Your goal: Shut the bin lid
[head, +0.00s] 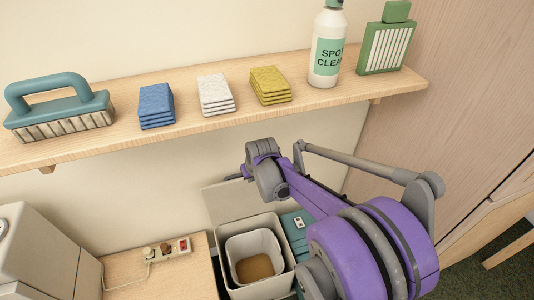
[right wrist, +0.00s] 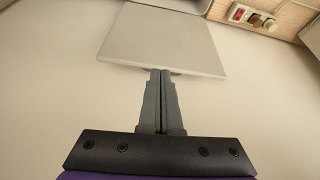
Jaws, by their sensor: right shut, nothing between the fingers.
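The bin (head: 284,277) is a light grey, open-topped box with an inner bucket and something brown at its bottom. Its flat pale lid (head: 226,205) stands up at the back, near the wall, so the bin is open. The lid also shows in the right wrist view (right wrist: 165,40), with its free edge at the fingertips. My right gripper (head: 232,177) is at the lid's upper edge, partly hidden by its wrist. Its fingers (right wrist: 162,73) are shut with nothing between them. I cannot tell whether they touch the lid. My left gripper is not in view.
A low wooden surface (head: 190,278) with a power strip (head: 170,249) is left of the bin. A teal box (head: 297,228) stands right of it.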

